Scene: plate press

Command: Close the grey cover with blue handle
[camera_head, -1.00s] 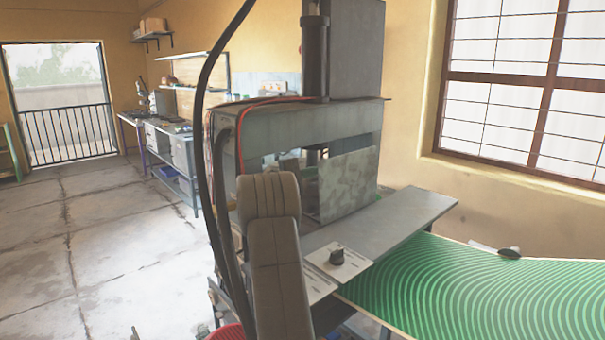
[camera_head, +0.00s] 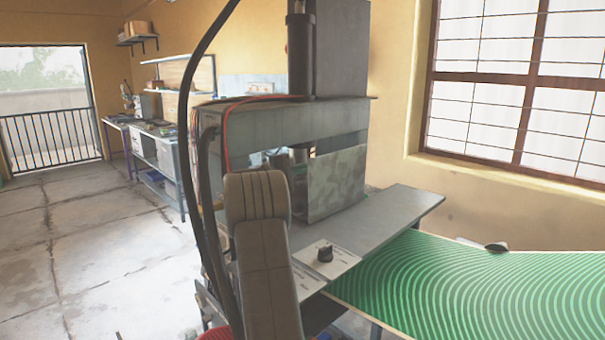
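A grey plate press (camera_head: 275,125) stands in the middle of the head view. A flat, mottled grey panel (camera_head: 337,185) stands upright in its opening, above the grey bench plate. I cannot tell whether this panel is the grey cover. I see no blue handle on it. The lower left of the press is partly hidden from view. My gripper is not in view.
A grey bench plate (camera_head: 375,225) juts out to the right of the press. A black knob (camera_head: 325,254) sits on a light panel at its front. A green striped surface (camera_head: 450,290) fills the lower right. Open floor (camera_head: 100,260) lies to the left.

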